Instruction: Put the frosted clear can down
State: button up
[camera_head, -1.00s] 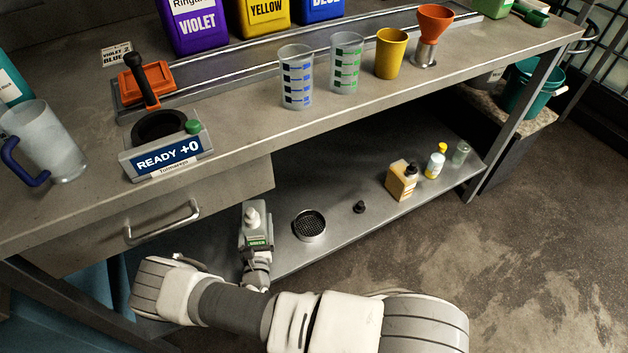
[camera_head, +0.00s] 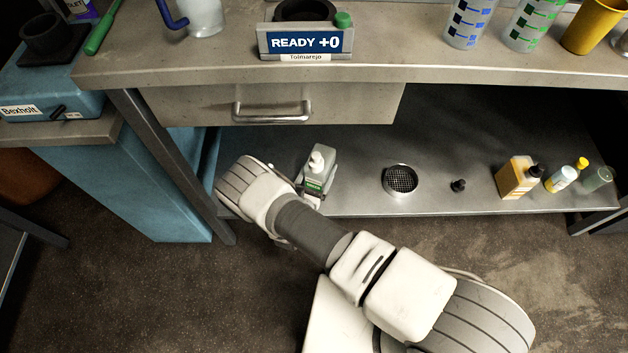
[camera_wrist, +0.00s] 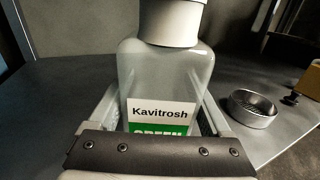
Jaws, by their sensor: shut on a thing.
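The frosted clear can (camera_head: 318,172) is a squarish translucent container with a pale cap and a green label. In the wrist view the can (camera_wrist: 165,75) stands about upright, and its label reads "Kavitrosh" above "GREEN". My gripper (camera_wrist: 160,118) is shut on it, with one finger on each side of its body. In the head view my gripper (camera_head: 311,197) is at the front left part of the lower shelf (camera_head: 350,190), below the drawer. The can's base is hidden, so I cannot tell whether it touches the shelf.
A round mesh strainer (camera_head: 401,180) lies right of the can, then a small black stopper (camera_head: 458,185) and an amber bottle (camera_head: 517,178) with small bottles beyond. The drawer (camera_head: 270,103) and worktop (camera_head: 400,72) overhang the shelf. Bare shelf lies between can and strainer.

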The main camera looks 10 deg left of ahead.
jog(key=shift+s+a+f+b, duration=0.15)
jog(key=shift+s+a+f, duration=0.1)
jog(key=shift+a+f, duration=0.2)
jog(key=shift+s+a+f+b, duration=0.2)
jog(key=shift+a+f, duration=0.1)
jog(key=shift+a, duration=0.2)
jog(key=shift+f+b, duration=0.9)
jog(key=shift+f, duration=0.9)
jog(key=shift+f, duration=0.2)
jog(key=o, duration=1.3)
jog(key=shift+r, duration=0.2)
